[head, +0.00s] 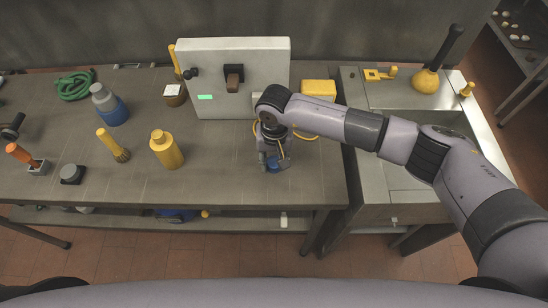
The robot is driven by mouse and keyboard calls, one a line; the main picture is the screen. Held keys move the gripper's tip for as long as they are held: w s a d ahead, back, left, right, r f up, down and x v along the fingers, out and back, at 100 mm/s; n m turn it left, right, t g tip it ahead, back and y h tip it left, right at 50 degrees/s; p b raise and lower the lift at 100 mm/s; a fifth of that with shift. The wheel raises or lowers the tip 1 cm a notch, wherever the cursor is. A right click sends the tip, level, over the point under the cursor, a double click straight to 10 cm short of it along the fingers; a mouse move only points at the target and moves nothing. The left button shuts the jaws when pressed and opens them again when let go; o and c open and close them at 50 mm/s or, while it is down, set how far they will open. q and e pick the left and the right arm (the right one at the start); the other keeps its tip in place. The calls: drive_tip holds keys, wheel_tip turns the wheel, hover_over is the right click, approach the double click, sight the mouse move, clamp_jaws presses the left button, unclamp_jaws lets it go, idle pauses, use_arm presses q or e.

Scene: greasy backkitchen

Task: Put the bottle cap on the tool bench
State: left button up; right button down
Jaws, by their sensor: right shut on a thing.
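My right gripper (275,163) hangs over the right part of the grey tool bench (215,170), close above its top. It is shut on a small blue thing between its fingertips, which looks like the bottle cap (273,165). The fingers hide part of the cap, and I cannot tell whether it touches the bench top. My left gripper is not in view.
A grey panel box (262,60) stands behind the gripper. A yellow bottle (166,149), a brush (113,145), a blue and grey bottle (108,104) and a green hose (75,86) are to the left. A metal sink (400,170) stands right of the bench.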

sight(275, 162)
drive_tip(key=shift+f+b, duration=0.2)
drive_tip(key=shift+b, duration=0.1)
drive_tip(key=c, duration=1.1)
unclamp_jaws()
drive_tip(key=shift+r, duration=0.1)
drive_tip(key=shift+r, duration=0.1)
drive_tip(key=shift+r, duration=0.25)
wheel_tip(275, 162, up, 12)
drive_tip(key=b, duration=0.2)
drive_tip(key=shift+d+f+b, duration=0.1)
drive_tip(key=shift+f+b, duration=0.1)
drive_tip(key=shift+b, duration=0.1)
